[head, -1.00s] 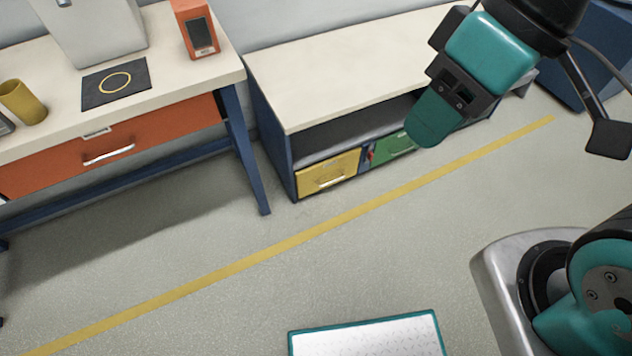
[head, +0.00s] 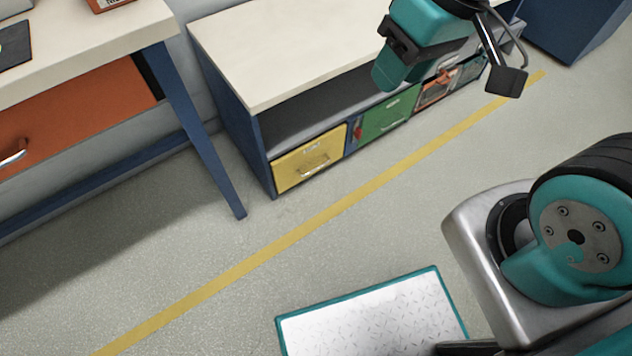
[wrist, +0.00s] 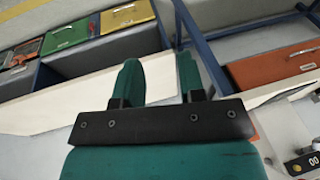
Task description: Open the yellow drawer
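The yellow drawer (head: 311,160) is at the left end of the low cabinet's bottom row in the head view. It looks shut, with a metal handle (head: 313,168) on its front. In the wrist view the yellow drawer (wrist: 127,16) shows at the top, left of centre. My gripper (head: 385,85) is in front of the cabinet's right part in the head view, up and right of the yellow drawer and apart from it. In the wrist view its two teal fingers (wrist: 160,80) stand apart with nothing between them.
A green drawer (head: 389,116) is right of the yellow one, with an orange-framed front (head: 436,89) beyond. A desk (head: 108,55) with an orange drawer (head: 80,118) stands left, its blue leg (head: 205,135) near the cabinet. The floor before the cabinet (head: 330,240) is clear.

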